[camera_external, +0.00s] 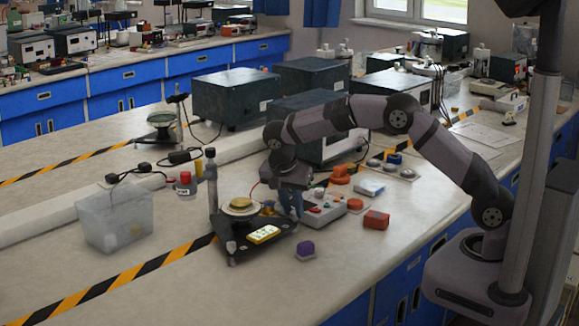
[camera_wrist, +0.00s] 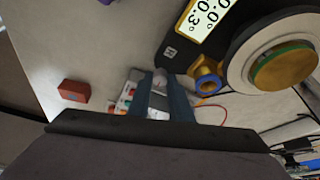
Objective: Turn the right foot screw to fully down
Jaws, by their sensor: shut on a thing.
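A dark instrument base (camera_external: 244,250) stands on the bench with a lit yellow display (camera_external: 263,235) and a round white pan (camera_external: 238,211). In the wrist view the display (camera_wrist: 207,14) appears rotated, with digits partly cut off. A pale foot screw (camera_external: 231,248) is at its front left corner. My gripper (camera_external: 291,208) points down at the right corner, its blue fingers hiding the right foot screw in the external view. In the wrist view my gripper (camera_wrist: 160,92) is shut on the pale right foot screw (camera_wrist: 160,77).
A grey box with coloured buttons (camera_external: 325,214) stands close to the right of my gripper. A dark bottle (camera_external: 211,180) and a clear bin (camera_external: 115,218) are left.

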